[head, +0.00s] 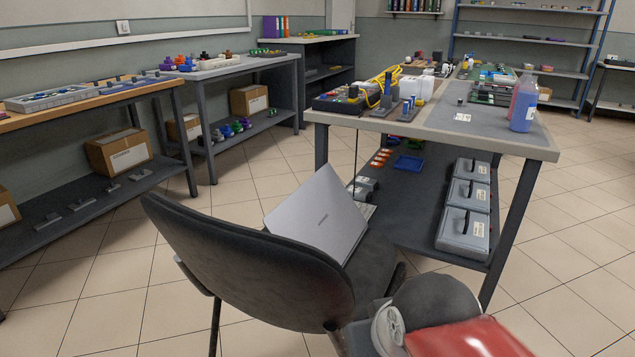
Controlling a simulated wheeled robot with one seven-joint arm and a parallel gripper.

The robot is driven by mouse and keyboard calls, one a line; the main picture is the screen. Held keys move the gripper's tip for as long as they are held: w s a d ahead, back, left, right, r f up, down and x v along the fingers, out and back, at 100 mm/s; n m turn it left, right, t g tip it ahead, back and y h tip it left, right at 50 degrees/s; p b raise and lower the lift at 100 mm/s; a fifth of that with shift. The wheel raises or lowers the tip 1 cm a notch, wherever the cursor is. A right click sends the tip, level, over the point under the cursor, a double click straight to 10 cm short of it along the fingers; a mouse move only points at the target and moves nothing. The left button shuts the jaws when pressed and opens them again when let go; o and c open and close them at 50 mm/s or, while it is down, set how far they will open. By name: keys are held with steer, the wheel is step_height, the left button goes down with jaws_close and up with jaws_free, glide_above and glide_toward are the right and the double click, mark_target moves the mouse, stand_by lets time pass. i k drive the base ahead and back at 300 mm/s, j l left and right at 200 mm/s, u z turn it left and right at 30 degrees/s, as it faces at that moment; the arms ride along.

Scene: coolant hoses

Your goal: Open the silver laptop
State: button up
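The silver laptop (318,217) rests on the seat of a dark office chair, partly behind the chair's backrest (250,265). My gripper is not recognisable in the head view. Grey, white and red parts at the bottom right look like my own body.
A grey workbench (540,152) stands right behind the chair, with bottles (524,103) and tools on top. Its lower shelf holds grey cases (463,232). More benches line the left wall. Tiled floor (110,300) is clear left of the chair.

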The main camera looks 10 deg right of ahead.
mark_target(320, 213)
steer(key=j+z, duration=0.3)
steer(key=j, duration=0.55)
steer(key=i+j, duration=0.1)
steer(key=j, duration=0.6)
steer(key=i+j+z, duration=0.15)
steer(key=j, duration=1.25)
steer(key=i+j+z, duration=0.25)
steer(key=i+j, duration=0.45)
steer(key=i, duration=0.3)
